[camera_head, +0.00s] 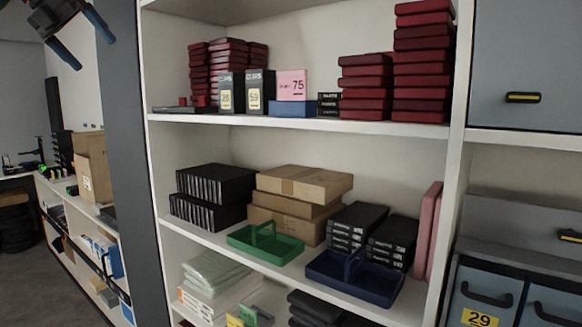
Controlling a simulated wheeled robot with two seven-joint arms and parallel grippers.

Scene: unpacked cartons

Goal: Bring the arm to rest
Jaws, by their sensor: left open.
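My left gripper (82,38) shows at the top left corner of the head view. Its two dark blue fingers are spread apart, and nothing is between them. It hangs in front of the grey post and the white wall, left of the shelving and apart from it. The upper part of this arm is cut off by the picture's edge. My right gripper is not in view.
A white shelving unit (300,122) holds red boxes (365,84), brown cartons (304,184), a green tray (265,246) and a blue tray (350,277). A grey post (125,150) stands at its left. Grey cabinets (525,70) are at right. Floor shows at lower left.

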